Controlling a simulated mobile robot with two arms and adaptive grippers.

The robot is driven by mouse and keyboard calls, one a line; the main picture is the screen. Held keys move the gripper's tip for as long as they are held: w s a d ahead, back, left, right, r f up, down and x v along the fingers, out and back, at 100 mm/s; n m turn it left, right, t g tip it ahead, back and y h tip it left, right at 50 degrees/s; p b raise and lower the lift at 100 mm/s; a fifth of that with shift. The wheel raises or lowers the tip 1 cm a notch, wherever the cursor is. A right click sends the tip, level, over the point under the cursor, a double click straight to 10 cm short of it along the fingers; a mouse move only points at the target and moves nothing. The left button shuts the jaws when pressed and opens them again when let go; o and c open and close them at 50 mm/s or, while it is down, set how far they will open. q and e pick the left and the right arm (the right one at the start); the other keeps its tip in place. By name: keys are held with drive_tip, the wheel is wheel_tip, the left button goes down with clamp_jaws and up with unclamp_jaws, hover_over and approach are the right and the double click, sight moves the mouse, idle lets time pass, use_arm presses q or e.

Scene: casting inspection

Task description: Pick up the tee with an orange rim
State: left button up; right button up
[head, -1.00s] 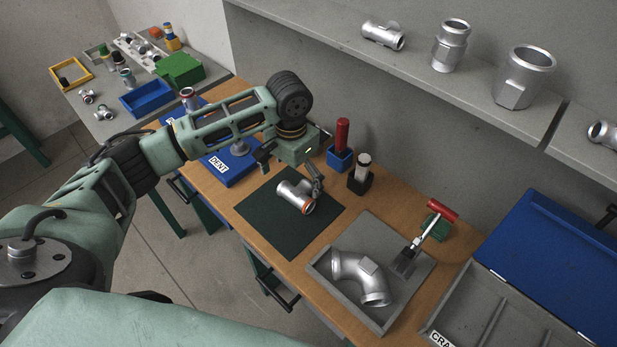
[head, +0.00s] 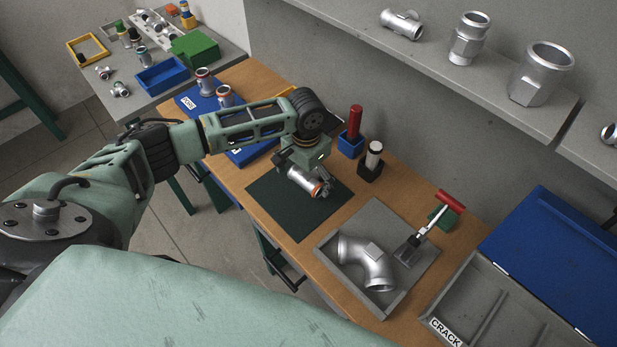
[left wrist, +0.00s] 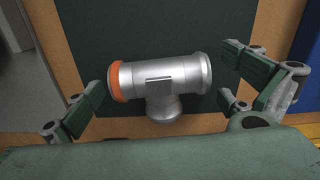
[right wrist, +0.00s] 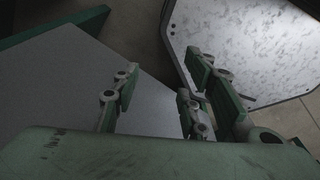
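The tee with an orange rim (head: 307,182) lies on the dark green mat (head: 277,209) on the wooden bench. In the left wrist view the silver tee (left wrist: 165,78) lies across the picture, its orange rim at the left and its branch toward me. My left gripper (left wrist: 165,90) is open, with one finger beyond each end of the tee; no contact shows. In the head view the left gripper (head: 308,180) is right over the tee and partly hides it. My right gripper (right wrist: 158,90) is open and empty, away from the bench objects.
A grey tray (head: 325,250) with a silver elbow and a red-handled brush stands right of the mat. Red-handled (head: 354,122) and white-topped (head: 374,156) tools stand in holders behind. A blue DENT tray (head: 247,157) lies left, under my arm. A shelf (head: 440,75) runs above.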

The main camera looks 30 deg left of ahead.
sight(310, 178)
use_arm(q)
drive_tip(key=c, duration=0.9)
drive_tip(key=shift+w+r, duration=0.1)
drive_tip(key=c, duration=0.8)
use_arm(e)
drive_tip(key=shift+s, duration=0.8)
drive_tip(key=shift+w+f, duration=0.1)
use_arm(q)
drive_tip(key=shift+r, duration=0.6)
drive_tip(key=r, duration=0.1)
drive_tip(key=d+r+b, duration=0.1)
drive_tip(key=r, duration=0.1)
drive_tip(key=shift+s+r, duration=0.15)
drive_tip(key=shift+s, duration=0.05)
drive_tip(key=s+d+r, duration=0.1)
drive_tip(key=d+r, duration=0.1)
drive_tip(key=d, duration=0.1)
drive_tip(key=s+d+r+b, duration=0.1)
drive_tip(key=s+d+r, duration=0.1)
drive_tip(key=d, duration=0.1)
drive_tip(key=s+d+r, duration=0.1)
drive_tip(key=d+r, duration=0.1)
drive_tip(key=d, duration=0.1)
drive_tip(key=shift+s+d+r, duration=0.25)
drive_tip(key=shift+s+d, duration=0.05)
drive_tip(key=shift+s, duration=0.05)
use_arm(e)
wheel_tip(310, 178, down, 2)
drive_tip(key=shift+f, duration=0.2)
